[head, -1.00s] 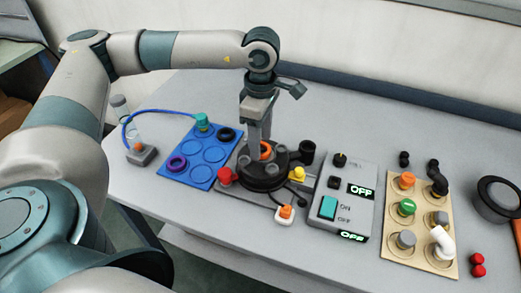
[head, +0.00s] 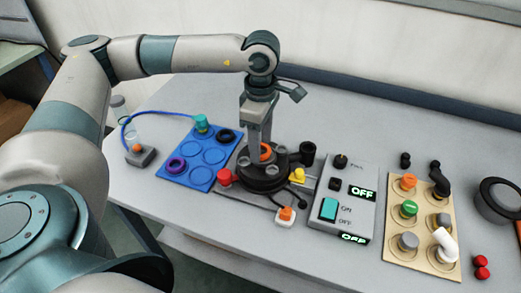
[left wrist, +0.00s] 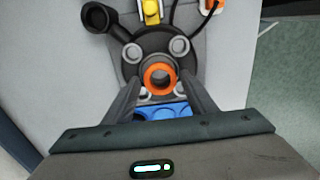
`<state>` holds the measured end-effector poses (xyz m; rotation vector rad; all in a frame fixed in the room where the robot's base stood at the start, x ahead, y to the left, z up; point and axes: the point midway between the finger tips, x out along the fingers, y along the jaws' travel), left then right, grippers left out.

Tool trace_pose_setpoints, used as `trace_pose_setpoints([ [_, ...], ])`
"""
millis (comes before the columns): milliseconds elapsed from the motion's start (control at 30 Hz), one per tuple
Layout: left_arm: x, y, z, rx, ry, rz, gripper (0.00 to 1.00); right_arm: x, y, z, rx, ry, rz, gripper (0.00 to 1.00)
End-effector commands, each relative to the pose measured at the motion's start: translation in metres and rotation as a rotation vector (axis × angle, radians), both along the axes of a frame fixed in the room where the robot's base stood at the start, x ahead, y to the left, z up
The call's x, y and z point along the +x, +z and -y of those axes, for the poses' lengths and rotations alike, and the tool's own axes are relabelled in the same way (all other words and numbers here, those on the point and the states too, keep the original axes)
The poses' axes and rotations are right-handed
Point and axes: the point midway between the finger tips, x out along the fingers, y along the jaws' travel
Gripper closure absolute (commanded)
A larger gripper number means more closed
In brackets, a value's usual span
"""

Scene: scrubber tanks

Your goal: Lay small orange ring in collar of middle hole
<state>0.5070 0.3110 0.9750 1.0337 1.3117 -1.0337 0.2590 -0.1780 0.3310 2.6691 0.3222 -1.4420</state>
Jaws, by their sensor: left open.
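The small orange ring (left wrist: 160,76) is at the middle hole of the round black tank top (left wrist: 133,69) and appears flat around the opening. In the head view the ring (head: 266,152) is partly hidden by a finger. I cannot tell how deep it sits in the collar. My left gripper (head: 260,149) points down over the middle hole. In the left wrist view its two fingers (left wrist: 160,86) are apart, one on each side of the ring, with gaps visible. My right gripper is not in view.
A blue tray (head: 203,172) with a purple and a black ring lies left of the tank. Red (head: 225,177) and yellow (head: 298,175) fittings stand beside it. A grey control box (head: 343,200) and a beige board (head: 424,238) with caps stand on the right.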

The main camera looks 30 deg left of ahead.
Motion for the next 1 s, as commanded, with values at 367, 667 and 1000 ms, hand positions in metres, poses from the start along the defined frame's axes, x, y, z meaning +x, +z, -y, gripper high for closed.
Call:
trace_pose_setpoints([
  [367,0.000,0.000,0.000,0.000,0.000,0.000,0.92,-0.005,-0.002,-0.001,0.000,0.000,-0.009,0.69],
  [667,0.000,0.009,0.000,-0.001,0.000,0.000,0.92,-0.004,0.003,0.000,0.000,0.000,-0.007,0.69],
  [1000,0.000,0.026,0.000,0.000,0.000,0.000,0.92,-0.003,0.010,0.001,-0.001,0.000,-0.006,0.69],
])
